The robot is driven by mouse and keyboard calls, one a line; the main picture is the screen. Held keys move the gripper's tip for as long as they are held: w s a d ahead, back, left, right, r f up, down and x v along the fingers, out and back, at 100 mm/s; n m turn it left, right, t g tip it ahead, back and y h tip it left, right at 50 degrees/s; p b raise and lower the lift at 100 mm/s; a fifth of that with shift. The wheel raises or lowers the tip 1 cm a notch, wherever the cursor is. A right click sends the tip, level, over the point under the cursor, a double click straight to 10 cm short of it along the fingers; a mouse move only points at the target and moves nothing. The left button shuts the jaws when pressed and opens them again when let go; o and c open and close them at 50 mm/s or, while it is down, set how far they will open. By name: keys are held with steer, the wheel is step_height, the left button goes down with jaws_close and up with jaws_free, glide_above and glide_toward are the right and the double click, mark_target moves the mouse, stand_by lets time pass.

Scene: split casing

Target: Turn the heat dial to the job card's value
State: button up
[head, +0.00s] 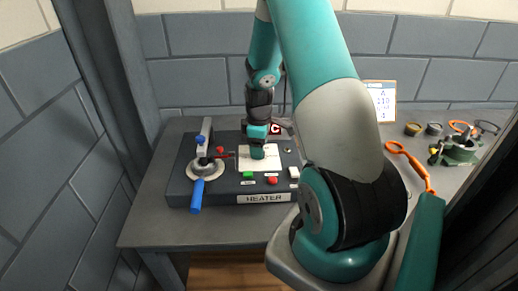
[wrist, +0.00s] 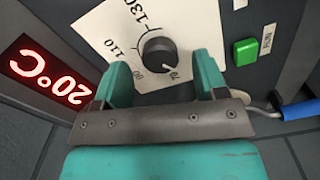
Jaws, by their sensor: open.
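The heat dial (wrist: 158,55) is a round black knob on a white scale plate (wrist: 105,28) with marks 110 and 130 legible. Its white pointer line points to the lower right in the wrist view, toward a small, hard-to-read label. My gripper (wrist: 163,76) is open, with teal fingers to the left and right of the knob and visible gaps on both sides. In the head view my gripper (head: 257,152) is over the plate and hides the dial. The job card (head: 381,101) stands at the back; its blue writing is too small to read surely.
The dark heater box (head: 225,190) carries a green button (head: 248,175), a red button (head: 272,181) and a blue-handled lever (head: 197,194). An orange tool (head: 410,163) and small round parts (head: 433,129) lie at the right.

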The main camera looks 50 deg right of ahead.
steer(key=shift+f, duration=0.95)
steer(key=shift+c, duration=0.3)
steer(key=c, duration=0.9)
